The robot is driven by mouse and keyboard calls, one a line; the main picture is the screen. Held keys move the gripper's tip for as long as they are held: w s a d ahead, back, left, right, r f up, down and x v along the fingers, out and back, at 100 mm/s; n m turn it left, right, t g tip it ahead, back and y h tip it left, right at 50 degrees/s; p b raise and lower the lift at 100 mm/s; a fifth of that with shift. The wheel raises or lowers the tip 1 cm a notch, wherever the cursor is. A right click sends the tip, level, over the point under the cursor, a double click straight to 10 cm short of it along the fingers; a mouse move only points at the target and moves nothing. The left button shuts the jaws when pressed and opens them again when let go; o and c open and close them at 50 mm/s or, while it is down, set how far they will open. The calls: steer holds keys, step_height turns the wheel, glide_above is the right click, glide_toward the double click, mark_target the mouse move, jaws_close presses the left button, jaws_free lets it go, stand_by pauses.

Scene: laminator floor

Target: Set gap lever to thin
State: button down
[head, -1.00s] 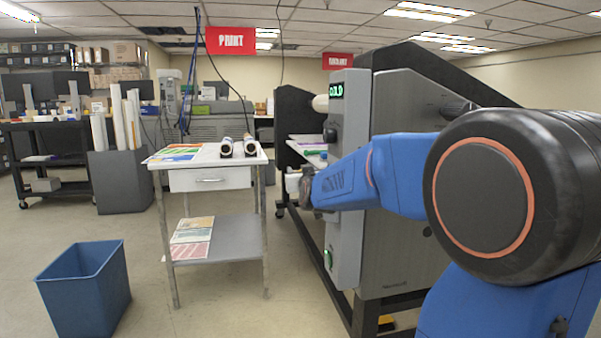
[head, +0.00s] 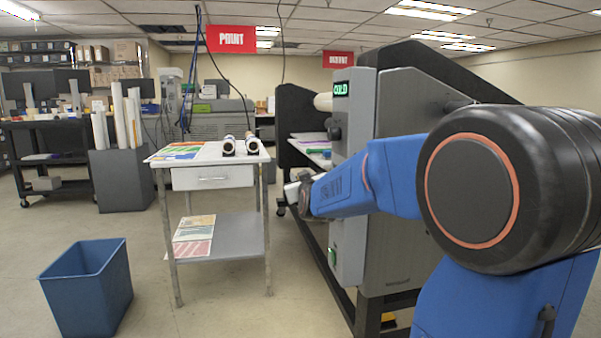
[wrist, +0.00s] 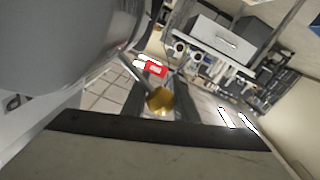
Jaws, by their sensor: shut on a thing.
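The gap lever (wrist: 141,72) shows in the wrist view as a thin metal rod with a gold knob (wrist: 159,100) at its end. My gripper (wrist: 159,108) is shut on this knob, with a dark finger on either side of it. In the head view my gripper (head: 297,190) is at the left side of the grey laminator (head: 395,250), beside its control panel (head: 349,200). The lever cannot be made out there, and no thin mark is readable. The panel display (head: 341,88) reads COLD in green.
A white-topped cart (head: 212,176) with prints and two rolls stands left of the laminator. A blue bin (head: 87,290) is on the floor at front left. A dark box of rolls (head: 122,180) stands behind.

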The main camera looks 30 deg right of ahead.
step_height(320, 180, down, 9)
steer(key=a+n, duration=0.1)
steer(key=n, duration=0.6)
steer(key=shift+w+a+r+n, duration=0.15)
steer(key=shift+w+a+n, duration=0.05)
steer(key=shift+n, duration=0.1)
steer(key=c, duration=1.4)
jaws_free()
steer(key=shift+s, duration=0.15)
